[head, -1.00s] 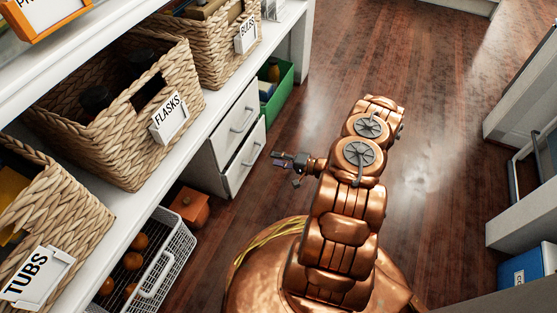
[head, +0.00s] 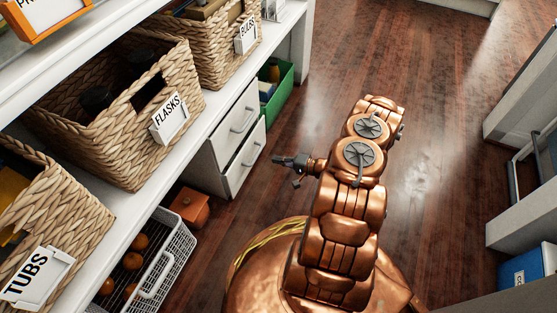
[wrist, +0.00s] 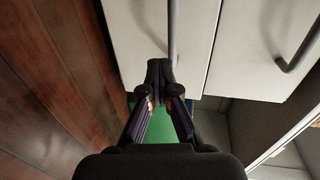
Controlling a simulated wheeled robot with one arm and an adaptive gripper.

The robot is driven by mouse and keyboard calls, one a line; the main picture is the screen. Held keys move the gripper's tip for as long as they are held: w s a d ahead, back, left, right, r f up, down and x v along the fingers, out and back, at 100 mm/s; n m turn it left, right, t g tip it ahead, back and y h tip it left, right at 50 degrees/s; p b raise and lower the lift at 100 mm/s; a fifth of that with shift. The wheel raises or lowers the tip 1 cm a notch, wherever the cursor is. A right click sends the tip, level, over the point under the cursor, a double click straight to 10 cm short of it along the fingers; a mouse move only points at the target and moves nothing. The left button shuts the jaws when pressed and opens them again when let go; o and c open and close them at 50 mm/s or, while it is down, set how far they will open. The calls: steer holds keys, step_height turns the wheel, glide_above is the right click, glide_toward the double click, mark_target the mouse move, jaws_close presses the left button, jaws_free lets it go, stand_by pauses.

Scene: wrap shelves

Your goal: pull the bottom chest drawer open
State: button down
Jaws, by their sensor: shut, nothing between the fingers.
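The white chest under the shelf has two drawers with grey bar handles. The bottom drawer (head: 243,160) looks closed, and its handle (head: 252,153) faces the aisle. My gripper (head: 279,160) is shut and empty, to the right of this drawer front with a visible gap in the head view. The top drawer's handle (wrist: 302,48) is off to the right there.
A green bin (head: 275,92) stands beyond the chest. A white wire basket (head: 165,262) and an orange-brown box (head: 189,206) are on the near side. Wicker baskets (head: 150,110) sit on the shelf above. The wooden floor (head: 340,50) is clear in front of the drawers.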

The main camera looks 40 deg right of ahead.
steer(key=c, duration=1.8)
jaws_free()
steer(key=shift+c, duration=0.2)
steer(key=o, duration=0.7)
steer(key=shift+c, duration=0.2)
steer(key=v, duration=1.2)
